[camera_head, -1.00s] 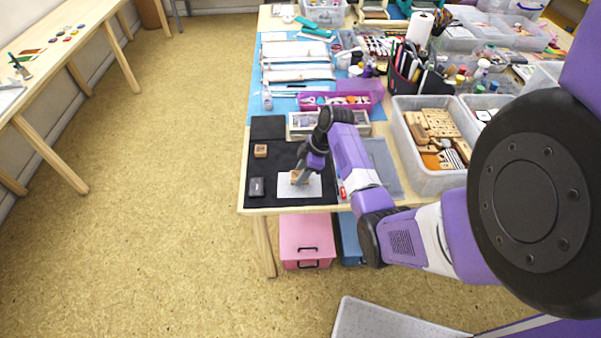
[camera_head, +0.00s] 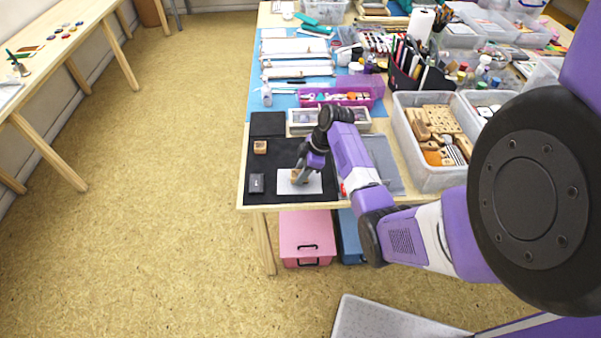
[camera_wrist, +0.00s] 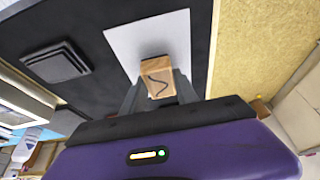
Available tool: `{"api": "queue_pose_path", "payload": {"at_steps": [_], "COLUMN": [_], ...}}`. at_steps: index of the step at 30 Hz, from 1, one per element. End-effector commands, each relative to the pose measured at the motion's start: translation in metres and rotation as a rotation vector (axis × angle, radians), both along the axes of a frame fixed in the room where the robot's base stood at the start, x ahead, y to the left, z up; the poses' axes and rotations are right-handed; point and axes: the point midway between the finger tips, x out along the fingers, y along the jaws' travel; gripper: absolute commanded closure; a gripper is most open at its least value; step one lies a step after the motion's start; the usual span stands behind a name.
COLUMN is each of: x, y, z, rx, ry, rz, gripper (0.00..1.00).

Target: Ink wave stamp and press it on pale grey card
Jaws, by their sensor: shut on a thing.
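A wooden stamp with a dark wave mark on its top (camera_wrist: 158,80) is held between the fingers of my gripper (camera_wrist: 160,92). In the head view the stamp (camera_head: 295,175) and my gripper (camera_head: 299,178) are over the pale grey card (camera_head: 286,187), which lies on the black mat. The card also shows behind the stamp in the wrist view (camera_wrist: 128,45). The stamp's underside is hidden, and I cannot tell whether it touches the card. A small black inkpad (camera_head: 256,184) lies on the mat left of the card.
Another wooden block (camera_head: 260,147) stands on the black mat (camera_head: 270,165), behind the inkpad. A clear-windowed box (camera_head: 300,122) and a purple tray (camera_head: 374,92) lie farther back. A clear bin of wooden pieces (camera_head: 420,177) stands to the right. The table's front edge is close to the card.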

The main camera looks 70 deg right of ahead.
Motion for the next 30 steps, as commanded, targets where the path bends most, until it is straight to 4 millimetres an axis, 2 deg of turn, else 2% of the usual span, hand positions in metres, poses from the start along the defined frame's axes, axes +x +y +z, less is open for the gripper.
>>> {"api": "queue_pose_path", "payload": {"at_steps": [30], "x": [0.0000], "y": [0.0000], "z": [-0.0103], "rx": [0.000], "ry": [0.000], "rz": [0.000], "gripper": [0.94]}}
